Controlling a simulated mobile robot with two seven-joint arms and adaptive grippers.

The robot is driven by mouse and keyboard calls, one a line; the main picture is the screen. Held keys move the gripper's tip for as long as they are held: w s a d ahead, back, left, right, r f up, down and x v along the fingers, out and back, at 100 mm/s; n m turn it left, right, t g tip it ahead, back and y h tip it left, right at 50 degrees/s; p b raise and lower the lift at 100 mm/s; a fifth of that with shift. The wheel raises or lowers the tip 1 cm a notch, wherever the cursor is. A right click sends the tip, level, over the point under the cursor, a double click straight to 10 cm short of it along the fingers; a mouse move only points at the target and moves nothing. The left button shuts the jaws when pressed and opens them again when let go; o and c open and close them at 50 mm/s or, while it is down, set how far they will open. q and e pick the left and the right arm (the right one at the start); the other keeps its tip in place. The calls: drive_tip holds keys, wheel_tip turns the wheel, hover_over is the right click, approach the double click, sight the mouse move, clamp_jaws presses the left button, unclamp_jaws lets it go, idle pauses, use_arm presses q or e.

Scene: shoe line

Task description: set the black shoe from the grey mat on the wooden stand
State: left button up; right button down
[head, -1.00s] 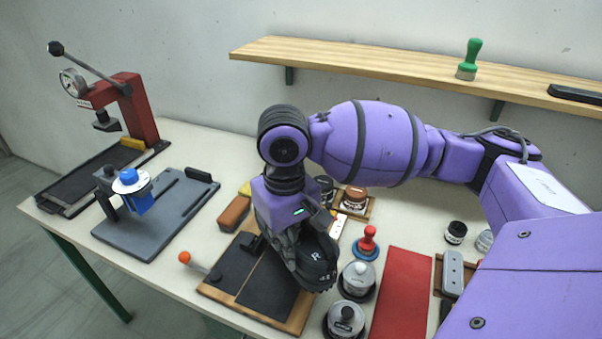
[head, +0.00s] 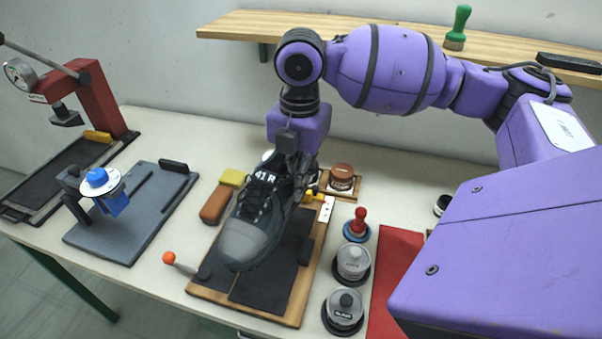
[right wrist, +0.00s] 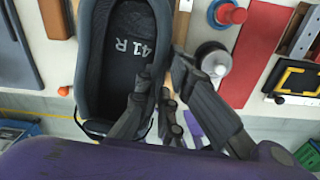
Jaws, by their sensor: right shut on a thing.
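The black shoe (head: 252,235), with a grey toe cap and "41 R" on its tongue, hangs from my right gripper (head: 296,165). Its toe points to the front left. In the right wrist view, the shoe's opening (right wrist: 125,50) faces the camera, and the gripper's fingers (right wrist: 160,88) close on its collar at one side. The shoe is over a wooden board (head: 292,316) with dark pads, which I take for the wooden stand. I cannot tell whether the sole touches it. No separate grey mat can be made out for certain. My left gripper is out of view.
An orange-knobbed lever (head: 169,258) sits at the board's left edge. Grey-lidded jars (head: 352,262) and a red-handled stamp (head: 357,225) stand close on its right, beside a red mat (head: 396,250). A brown block (head: 215,206) lies behind left. A grey plate (head: 140,240) is further left.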

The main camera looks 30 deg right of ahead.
drive_tip(key=shift+d+r+n, duration=0.2)
drive_tip(key=shift+d+n, duration=0.1)
drive_tip(key=shift+n, duration=0.5)
drive_tip(key=shift+f, duration=0.45)
wheel_tip(320, 180, down, 10)
drive_tip(key=b, duration=0.5)
drive_tip(key=shift+w+f, duration=0.1)
drive_tip(key=shift+f, duration=0.1)
drive_tip(key=shift+f+b, duration=0.25)
drive_tip(key=shift+b, duration=0.05)
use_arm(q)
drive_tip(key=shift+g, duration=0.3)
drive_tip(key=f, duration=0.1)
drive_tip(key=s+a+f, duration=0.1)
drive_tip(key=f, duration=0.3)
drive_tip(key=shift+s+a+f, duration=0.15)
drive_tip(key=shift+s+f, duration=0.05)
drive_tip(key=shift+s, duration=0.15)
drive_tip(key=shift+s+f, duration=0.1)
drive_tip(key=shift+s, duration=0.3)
use_arm(e)
drive_tip(key=shift+f, duration=0.2)
